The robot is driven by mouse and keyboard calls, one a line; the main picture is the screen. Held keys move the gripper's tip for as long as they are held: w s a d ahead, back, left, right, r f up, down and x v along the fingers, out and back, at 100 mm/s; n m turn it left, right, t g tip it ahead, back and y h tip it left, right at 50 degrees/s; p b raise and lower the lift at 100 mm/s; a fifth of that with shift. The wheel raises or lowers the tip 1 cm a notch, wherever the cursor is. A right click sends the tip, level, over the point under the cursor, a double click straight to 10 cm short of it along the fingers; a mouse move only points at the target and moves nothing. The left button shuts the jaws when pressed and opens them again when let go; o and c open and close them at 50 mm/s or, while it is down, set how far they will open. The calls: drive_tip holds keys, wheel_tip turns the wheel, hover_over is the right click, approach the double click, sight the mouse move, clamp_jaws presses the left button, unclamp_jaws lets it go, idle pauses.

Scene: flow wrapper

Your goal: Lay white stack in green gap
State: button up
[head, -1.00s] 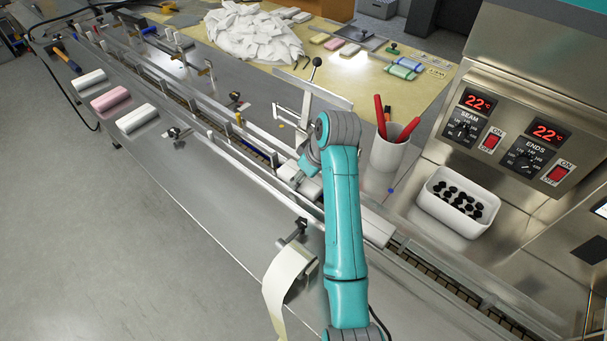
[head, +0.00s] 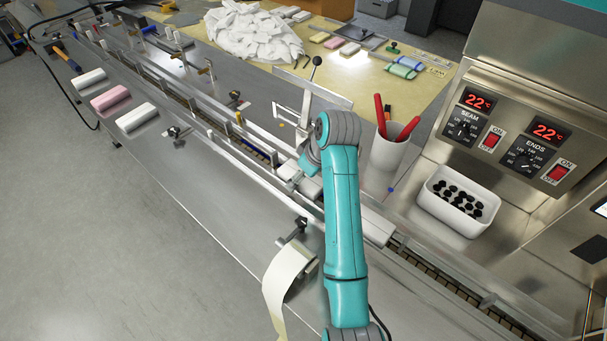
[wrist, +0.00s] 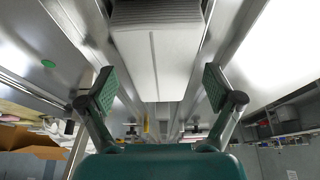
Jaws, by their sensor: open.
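A white stack (wrist: 155,65) with a grey ridged end fills the upper middle of the wrist view, in line with the space between my fingers. In the head view, a white stack (head: 312,188) shows in the conveyor channel beside my gripper, partly hidden by my arm. My gripper (wrist: 156,90) is open, one green-padded finger on each side of the stack's line, with space showing at both sides. It shows small in the head view (head: 297,181). I cannot make out a green gap; only a small green disc (wrist: 48,63) shows on the metal in the wrist view.
Two white stacks (head: 137,118) and a pink one (head: 110,99) lie on the metal shelf at left. Guide rails (head: 225,150) run along the channel. A white cup with red-handled tools (head: 390,153) and a tub of black pieces (head: 457,203) stand at right.

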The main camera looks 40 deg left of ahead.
drive_tip(key=v, duration=0.7)
drive_tip(key=shift+r, duration=0.25)
idle(0.3)
